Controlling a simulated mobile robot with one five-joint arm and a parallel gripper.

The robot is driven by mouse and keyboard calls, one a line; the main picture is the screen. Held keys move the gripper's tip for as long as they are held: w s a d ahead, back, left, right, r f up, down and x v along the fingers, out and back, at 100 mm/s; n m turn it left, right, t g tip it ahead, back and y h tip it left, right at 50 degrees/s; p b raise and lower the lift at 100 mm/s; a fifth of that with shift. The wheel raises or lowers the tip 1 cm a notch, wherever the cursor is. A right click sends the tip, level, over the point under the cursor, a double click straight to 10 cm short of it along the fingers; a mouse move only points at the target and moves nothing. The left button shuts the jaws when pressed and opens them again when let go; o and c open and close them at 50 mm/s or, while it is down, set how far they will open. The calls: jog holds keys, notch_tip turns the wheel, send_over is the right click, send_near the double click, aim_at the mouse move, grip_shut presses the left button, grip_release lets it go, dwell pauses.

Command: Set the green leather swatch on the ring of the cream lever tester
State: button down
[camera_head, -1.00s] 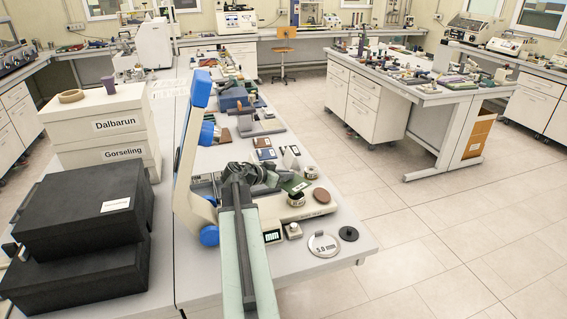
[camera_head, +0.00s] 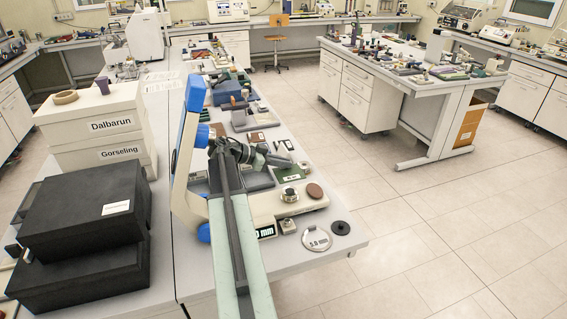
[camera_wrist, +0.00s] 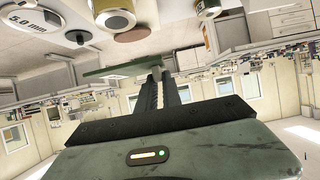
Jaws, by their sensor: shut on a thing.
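The cream lever tester (camera_head: 262,208) stands on the bench with a blue lever (camera_head: 185,140) and a small display. A round metal ring fitting (camera_head: 290,195) is on its base, and a brown disc (camera_head: 315,190) lies beside it. My gripper (camera_wrist: 157,72) is shut on the green leather swatch (camera_wrist: 115,70), which shows nearly edge-on in the wrist view. In the head view the green swatch (camera_head: 288,169) is beyond the ring, apart from it. My arm hides part of the tester. Two metal cylinders (camera_wrist: 115,17) show in the wrist view.
A round metal gauge (camera_head: 316,240) marked 5.0 mm and a black disc (camera_head: 340,228) lie at the bench's near right edge. Black boxes (camera_head: 85,210) and cream bins (camera_head: 95,130) stand at left. Small samples line the bench behind.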

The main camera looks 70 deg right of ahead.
aim_at(283, 173)
jog(key=shift+f+b, duration=2.2)
jog(key=shift+f, duration=0.35)
jog(key=shift+f+b, duration=1.05)
jog(key=c, duration=1.4)
grip_release()
jog(key=shift+c, duration=0.2)
